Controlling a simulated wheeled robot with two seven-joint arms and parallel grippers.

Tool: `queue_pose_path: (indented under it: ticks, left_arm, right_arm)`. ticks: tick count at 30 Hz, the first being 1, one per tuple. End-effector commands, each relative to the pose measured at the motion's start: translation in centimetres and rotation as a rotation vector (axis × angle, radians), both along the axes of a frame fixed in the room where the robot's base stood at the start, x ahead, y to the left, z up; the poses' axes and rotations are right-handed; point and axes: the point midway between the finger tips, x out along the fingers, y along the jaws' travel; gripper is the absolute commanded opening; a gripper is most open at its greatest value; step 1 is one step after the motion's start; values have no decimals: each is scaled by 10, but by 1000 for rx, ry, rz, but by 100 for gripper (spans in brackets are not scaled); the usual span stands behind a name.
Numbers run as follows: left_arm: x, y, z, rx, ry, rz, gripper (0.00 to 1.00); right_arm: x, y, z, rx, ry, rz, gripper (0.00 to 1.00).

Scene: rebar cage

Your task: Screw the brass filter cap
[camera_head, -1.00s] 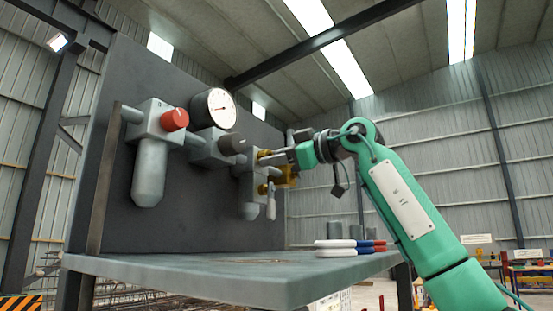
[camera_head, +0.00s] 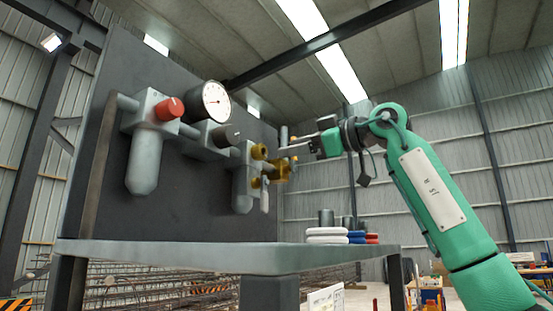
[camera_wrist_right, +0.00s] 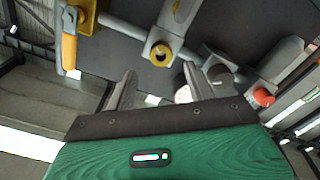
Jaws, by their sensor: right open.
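A brass cap (camera_head: 259,151) sits at the front upper part of the right grey filter block (camera_head: 243,180). My left gripper is not in view.
A brass valve (camera_head: 280,169) is close to my right gripper. A red knob (camera_head: 170,108), a gauge (camera_head: 211,101) and a dark knob (camera_head: 226,136) are on the units to the left. White rings (camera_head: 327,236) and blue and red ones lie on the shelf (camera_head: 180,256).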

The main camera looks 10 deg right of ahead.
Motion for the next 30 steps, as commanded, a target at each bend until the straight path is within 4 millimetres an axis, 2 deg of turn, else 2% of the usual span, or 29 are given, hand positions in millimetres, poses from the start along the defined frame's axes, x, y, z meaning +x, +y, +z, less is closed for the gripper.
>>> queue_pose_path:
  ticks: [3, 6, 12, 30]
  left_arm:
    - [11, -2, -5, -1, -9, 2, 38]
    - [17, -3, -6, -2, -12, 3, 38]
    - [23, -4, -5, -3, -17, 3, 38]
    - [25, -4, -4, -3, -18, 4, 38]
  right_arm:
    - [-19, -21, -3, 0, -2, -2, 54]
    - [-33, -33, -2, 1, -2, -1, 54]
    - [-47, -47, -1, -1, 1, -1, 54]
    - [-49, -49, -1, 0, 2, 0, 54]
